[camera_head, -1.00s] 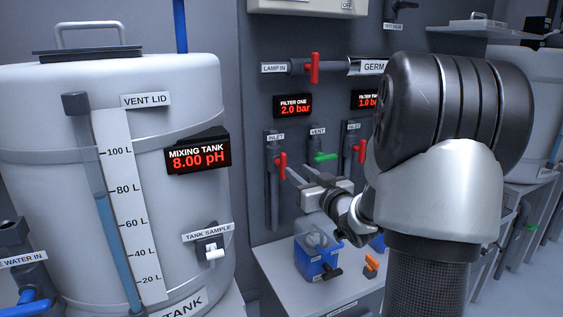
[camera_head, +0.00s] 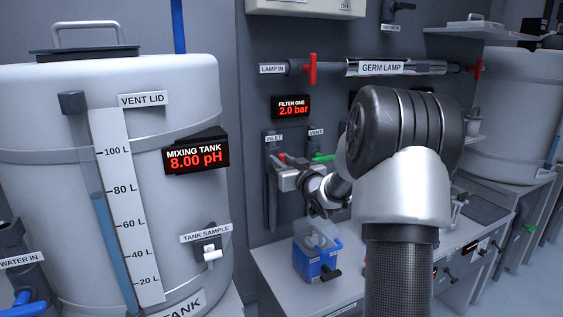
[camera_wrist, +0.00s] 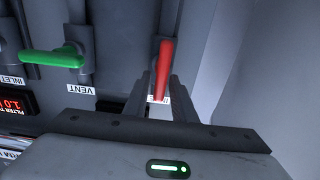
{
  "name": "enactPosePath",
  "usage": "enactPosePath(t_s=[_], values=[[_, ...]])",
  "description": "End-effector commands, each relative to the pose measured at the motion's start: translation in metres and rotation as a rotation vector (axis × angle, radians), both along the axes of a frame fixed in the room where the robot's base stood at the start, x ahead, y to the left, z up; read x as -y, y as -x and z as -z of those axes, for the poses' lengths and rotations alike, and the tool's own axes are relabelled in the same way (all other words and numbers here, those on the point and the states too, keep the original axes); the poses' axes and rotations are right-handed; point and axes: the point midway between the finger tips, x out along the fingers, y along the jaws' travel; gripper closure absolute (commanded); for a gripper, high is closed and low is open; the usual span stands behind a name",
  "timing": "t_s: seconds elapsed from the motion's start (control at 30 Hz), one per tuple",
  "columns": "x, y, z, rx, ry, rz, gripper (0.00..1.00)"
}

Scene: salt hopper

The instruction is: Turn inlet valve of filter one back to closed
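The red inlet valve handle of filter one (camera_head: 282,157) shows only in part in the head view, behind my gripper (camera_head: 286,178). In the wrist view the red handle (camera_wrist: 164,68) stands upright in the picture, between the two fingertips of my gripper (camera_wrist: 161,82). The fingers are apart, one on each side of the handle. The right finger looks close to it or touching, and a small gap shows on the left. The filter one display (camera_head: 291,107) reads 2.0 bar.
A green vent handle (camera_head: 323,157) lies level just right of the inlet; a green handle also shows in the wrist view (camera_wrist: 52,58). A blue pump-like unit (camera_head: 317,257) stands on the bench below. The mixing tank (camera_head: 60,180) is at left.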

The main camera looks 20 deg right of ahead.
Motion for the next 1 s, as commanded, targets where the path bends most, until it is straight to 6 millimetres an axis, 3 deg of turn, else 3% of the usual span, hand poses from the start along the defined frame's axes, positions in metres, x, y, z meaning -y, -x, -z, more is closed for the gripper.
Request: enactPosePath(t_s=[0.03,0.13,0.57,1.0], values=[[0.0000,0.0001,-0.0001,0.000,0.000,0.000,0.86],[0.0000,0.0002,-0.0001,0.000,0.000,0.000,1.00],[0.0018,0.0003,-0.0017,-0.002,-0.067,0.000,1.00],[0.0095,0.0001,-0.0010,-0.015,-0.424,0.001,1.00]])
